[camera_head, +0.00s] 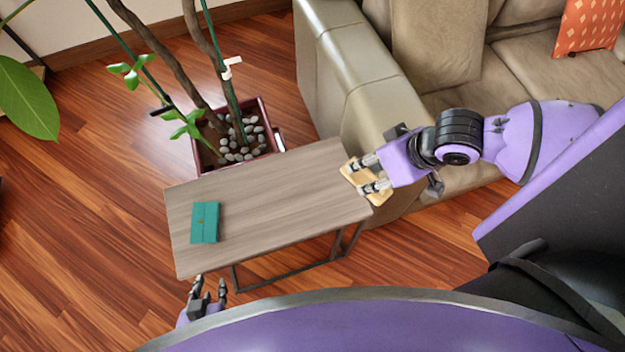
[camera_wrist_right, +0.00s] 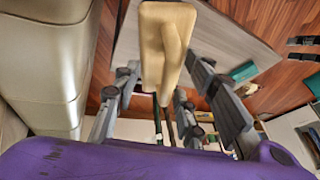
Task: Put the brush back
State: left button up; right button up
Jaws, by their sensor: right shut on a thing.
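The brush (camera_head: 380,197) is a light wooden piece at the right end of the small table. My right gripper (camera_head: 367,175) is shut on it, and the fingers cover part of it in the head view. In the right wrist view the brush (camera_wrist_right: 152,50) shows its pale flat back and a raised handle between the fingers (camera_wrist_right: 165,90). I cannot tell whether it touches the table. My left gripper (camera_head: 209,287) is empty, with its fingers apart, low beside the table's near left corner.
The grey wood table (camera_head: 275,195) is mostly bare, with a teal case (camera_head: 205,222) on its left part. A potted plant with pebbles (camera_head: 240,150) stands behind it. A beige sofa (camera_head: 345,75) is close to the right arm. Wooden floor (camera_head: 90,200) is open at left.

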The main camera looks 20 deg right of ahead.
jog(key=w+a+f, duration=0.3)
jog(key=f, duration=0.1)
jog(key=w+a+f, duration=0.3)
jog(key=f, duration=0.1)
jog(key=w+a+f+b, duration=0.1)
jog(key=w+a+f, duration=0.2)
jog(key=f, duration=0.1)
jog(key=shift+w+a+f, duration=0.1)
jog(key=shift+w+a, duration=0.1)
jog(key=shift+w, duration=0.2)
jog(key=shift+f, duration=0.35)
pick_arm(q)
jog(key=shift+s+a+f, duration=0.3)
jog(key=shift+a+f, duration=0.15)
jog(key=shift+f, duration=0.15)
pick_arm(e)
jog(key=shift+f, duration=0.1)
